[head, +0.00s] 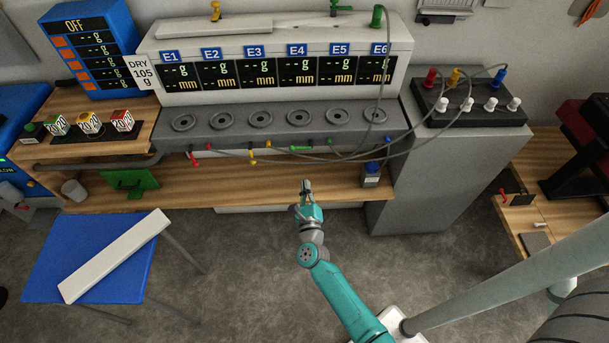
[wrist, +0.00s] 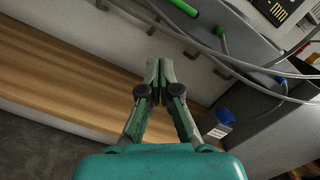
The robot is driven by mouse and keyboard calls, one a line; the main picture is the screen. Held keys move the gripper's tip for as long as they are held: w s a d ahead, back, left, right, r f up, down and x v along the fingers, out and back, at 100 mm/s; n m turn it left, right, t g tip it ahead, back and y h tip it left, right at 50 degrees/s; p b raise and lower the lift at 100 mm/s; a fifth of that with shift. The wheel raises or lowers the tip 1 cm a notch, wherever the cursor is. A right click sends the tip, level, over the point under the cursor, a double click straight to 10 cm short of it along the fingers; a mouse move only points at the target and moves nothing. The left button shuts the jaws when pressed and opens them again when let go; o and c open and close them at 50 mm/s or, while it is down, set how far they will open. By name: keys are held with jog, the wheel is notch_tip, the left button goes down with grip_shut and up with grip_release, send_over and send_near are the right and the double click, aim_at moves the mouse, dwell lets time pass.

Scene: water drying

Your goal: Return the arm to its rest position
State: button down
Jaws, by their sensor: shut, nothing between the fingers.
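My teal arm reaches from the bottom of the head view toward the workbench. My gripper (head: 306,184) is shut and empty in front of the wooden bench shelf (head: 250,190). In the wrist view my gripper (wrist: 159,64) shows its two dark green fingers together at the tips, with nothing between them. It appears apart from the shelf and from the hanging cables.
A small blue-capped container (head: 371,174) stands right of my gripper. Grey cables (head: 400,140) loop from the station to a dark box (head: 470,110). A blue table (head: 75,255) with a white board (head: 115,255) is at the left. Floor (head: 245,270) is open beside my arm.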

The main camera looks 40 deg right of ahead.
jog(key=shift+v, duration=0.85)
jog(key=s+a+r+n+y, duration=0.2)
jog(key=s+a+n, duration=0.1)
jog(key=s+n, duration=0.4)
jog(key=s+a+r+n+t+y, duration=0.1)
jog(key=s+a+n+y, duration=0.15)
jog(key=s+n, duration=0.45)
jog(key=s+a+r+n+y, duration=0.15)
jog(key=s+a+n, duration=0.3)
jog(key=s, duration=0.45)
jog(key=s+a+r+n+g+y, duration=0.2)
jog(key=s+a+r+n+y, duration=0.1)
jog(key=s+r+n, duration=1.1)
jog(key=s+a+n, duration=0.1)
jog(key=s+n, duration=0.1)
jog(key=n, duration=0.1)
jog(key=shift+s+a+r+y, duration=0.15)
jog(key=shift+s+a+y, duration=0.05)
jog(key=shift+s+y, duration=0.1)
